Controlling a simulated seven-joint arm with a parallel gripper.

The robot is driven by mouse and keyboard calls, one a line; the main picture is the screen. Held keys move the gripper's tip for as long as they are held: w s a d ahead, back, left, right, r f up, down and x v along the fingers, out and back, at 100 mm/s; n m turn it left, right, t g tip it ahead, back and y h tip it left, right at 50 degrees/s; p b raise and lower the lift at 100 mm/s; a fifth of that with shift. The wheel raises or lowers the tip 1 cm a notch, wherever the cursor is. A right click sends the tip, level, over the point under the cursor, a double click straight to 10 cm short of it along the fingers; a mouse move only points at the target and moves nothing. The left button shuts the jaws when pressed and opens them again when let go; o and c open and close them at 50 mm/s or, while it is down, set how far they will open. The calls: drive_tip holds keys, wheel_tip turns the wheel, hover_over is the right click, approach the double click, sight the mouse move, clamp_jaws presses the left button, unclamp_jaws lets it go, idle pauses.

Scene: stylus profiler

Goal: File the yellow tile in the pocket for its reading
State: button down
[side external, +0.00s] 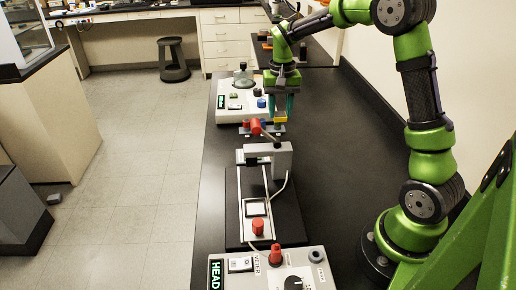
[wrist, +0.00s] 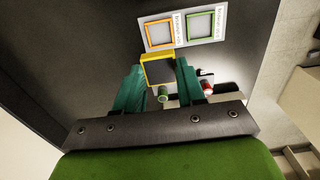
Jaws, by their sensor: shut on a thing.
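My gripper (side external: 282,107) is over the bench behind the profiler, its teal fingers pointing down. It is shut on the yellow tile (side external: 281,121), which shows as a small yellow edge below the fingers. In the wrist view the yellow tile (wrist: 158,70) has a yellow rim and a dark face, between the fingertips. Beyond it is a pale plate with two square pockets: an orange-framed pocket (wrist: 159,33) at left and a green-framed pocket (wrist: 201,25) at right. Their labels are too small to read. The tile appears apart from both pockets.
The profiler (side external: 281,156) with a red lever (side external: 256,127) stands in front of my gripper. A control box marked HEAD (side external: 300,262) is at the front, and another box (side external: 231,102) at the back left. The black bench right of the profiler (side external: 335,170) is clear.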

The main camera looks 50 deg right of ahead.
wheel_tip(320, 180, down, 6)
drive_tip(key=shift+f, duration=0.2)
drive_tip(key=shift+f, duration=2.5)
drive_tip(key=shift+f, duration=0.45)
drive_tip(key=shift+f, duration=0.3)
drive_tip(key=c, duration=0.6)
unclamp_jaws()
drive_tip(key=shift+c, duration=0.4)
